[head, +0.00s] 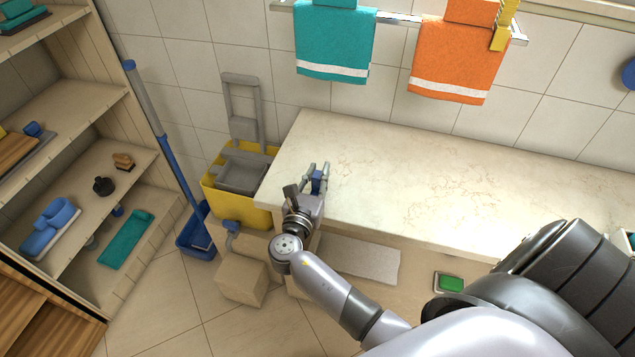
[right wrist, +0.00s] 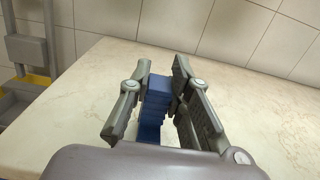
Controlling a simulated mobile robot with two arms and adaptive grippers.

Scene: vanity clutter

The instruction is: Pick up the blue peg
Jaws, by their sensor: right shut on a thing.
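The blue peg (head: 318,182) is between the fingers of my right gripper (head: 317,173), at the left end of the pale marble counter (head: 430,185). In the right wrist view the peg (right wrist: 157,98) is a blocky blue piece with stepped edges. The fingers of the right gripper (right wrist: 161,72) stand on either side of it and are shut on it. Part of the peg is hidden by the fingers and the gripper body. I cannot tell whether it touches the counter. My left gripper is not in view.
The countertop right of the gripper is bare. A yellow bucket (head: 211,198) stands left of the counter, near a blue-handled mop (head: 178,165) and open shelves. Teal (head: 335,42) and orange (head: 455,60) towels hang behind, with a yellow peg (head: 504,25) on the rail.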

